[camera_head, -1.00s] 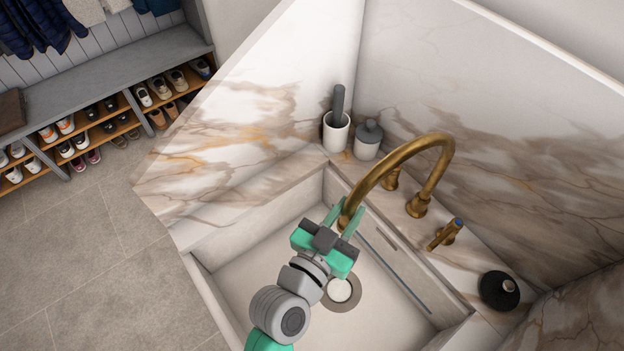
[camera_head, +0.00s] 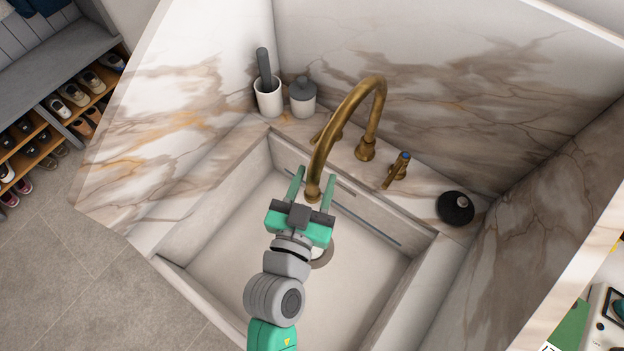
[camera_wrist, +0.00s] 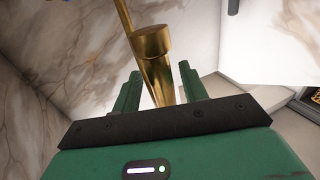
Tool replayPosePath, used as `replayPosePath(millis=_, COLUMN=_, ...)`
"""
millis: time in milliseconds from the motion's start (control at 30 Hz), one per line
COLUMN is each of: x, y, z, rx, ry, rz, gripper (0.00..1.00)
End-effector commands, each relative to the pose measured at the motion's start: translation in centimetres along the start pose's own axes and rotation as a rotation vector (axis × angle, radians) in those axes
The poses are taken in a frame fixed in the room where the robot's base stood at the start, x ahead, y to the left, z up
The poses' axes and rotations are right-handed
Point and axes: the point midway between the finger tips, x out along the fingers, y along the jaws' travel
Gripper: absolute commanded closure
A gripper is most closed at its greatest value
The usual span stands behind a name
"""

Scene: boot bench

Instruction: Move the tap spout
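The brass tap has a tall, arched spout (camera_head: 347,106) that rises from the ledge at the back of the marble basin (camera_head: 230,220). Its free end hangs over the basin. My gripper (camera_head: 312,187) is open, with one green finger on each side of the spout's end. In the wrist view, the spout end (camera_wrist: 153,44) stands between the two fingers (camera_wrist: 160,88), with a gap showing on both sides. The gripper body hides part of the drain below. A brass lever handle (camera_head: 396,172) is right of the spout base, and another brass fitting (camera_head: 327,132) is partly behind the spout.
A white cup with a dark-handled brush (camera_head: 268,98) and a grey lidded jar (camera_head: 302,98) stand left of the tap. A round black item (camera_head: 455,207) sits on the right ledge. Marble walls surround the basin. A shoe bench (camera_head: 62,60) is at far left.

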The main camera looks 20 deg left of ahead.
Motion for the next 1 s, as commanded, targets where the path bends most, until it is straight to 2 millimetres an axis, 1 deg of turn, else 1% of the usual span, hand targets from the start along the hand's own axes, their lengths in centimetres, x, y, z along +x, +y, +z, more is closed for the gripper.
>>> replayPosePath(millis=167, x=0.0, y=-0.1, z=0.0, rx=0.001, ry=0.001, rz=-0.002, gripper=0.57)
replayPosePath(millis=267, x=-0.6, y=-0.1, z=0.2, rx=0.000, ry=0.000, rz=-0.002, gripper=0.57)
replayPosePath(millis=500, x=-5.3, y=0.0, z=0.4, rx=0.001, ry=-0.001, rz=-0.001, gripper=0.57)
replayPosePath(millis=633, x=-7.1, y=0.0, z=0.3, rx=0.001, ry=-0.001, rz=0.000, gripper=0.57)
replayPosePath(millis=733, x=-7.8, y=0.0, z=0.1, rx=0.001, ry=0.000, rz=-0.001, gripper=0.57)
replayPosePath(millis=1000, x=-7.8, y=0.0, z=0.0, rx=0.001, ry=0.000, rz=-0.001, gripper=0.57)
